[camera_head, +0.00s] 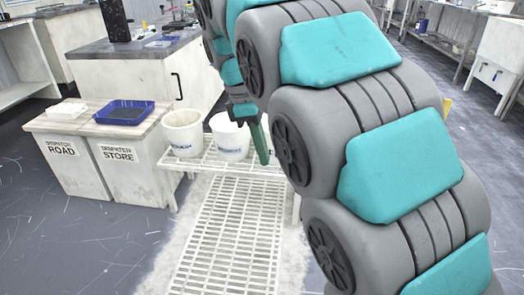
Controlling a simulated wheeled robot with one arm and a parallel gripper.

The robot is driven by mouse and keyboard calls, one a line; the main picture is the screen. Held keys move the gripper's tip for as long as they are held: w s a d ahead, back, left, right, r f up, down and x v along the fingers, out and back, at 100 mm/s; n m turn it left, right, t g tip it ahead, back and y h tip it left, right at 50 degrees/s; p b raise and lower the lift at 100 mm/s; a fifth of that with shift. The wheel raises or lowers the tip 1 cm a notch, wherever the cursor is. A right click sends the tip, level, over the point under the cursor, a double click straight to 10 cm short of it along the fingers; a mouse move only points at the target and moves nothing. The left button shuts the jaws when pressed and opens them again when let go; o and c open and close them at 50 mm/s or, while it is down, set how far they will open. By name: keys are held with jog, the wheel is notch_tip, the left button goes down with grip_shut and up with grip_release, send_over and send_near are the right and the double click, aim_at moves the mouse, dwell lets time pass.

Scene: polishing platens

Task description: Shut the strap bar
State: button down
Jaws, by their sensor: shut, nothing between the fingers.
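My gripper (263,157) hangs pointing down at the end of my arm, its dark green fingers shut and empty. In this view it is just right of the right white bucket (231,146), over the back of the white slatted stand (285,170); I cannot tell whether it touches anything. I cannot make out a strap bar for certain. A dark upright bar handle (178,86) is on the front of the pale cabinet (140,80) behind the buckets. My arm hides much of the centre and right.
A second white bucket (183,133) stands left of the first. Low cabinets (75,160) at left carry a blue tray (124,112) and a white box (67,111). White slatted grating (225,245) covers the floor in front. Grey floor (60,240) is open at the left.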

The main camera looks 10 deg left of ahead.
jog(key=d+f+p, duration=0.1)
jog(key=d+f, duration=0.4)
jog(key=f, duration=0.1)
jog(key=shift+s+f, duration=0.15)
jog(key=shift+d, duration=0.15)
dwell(0.3)
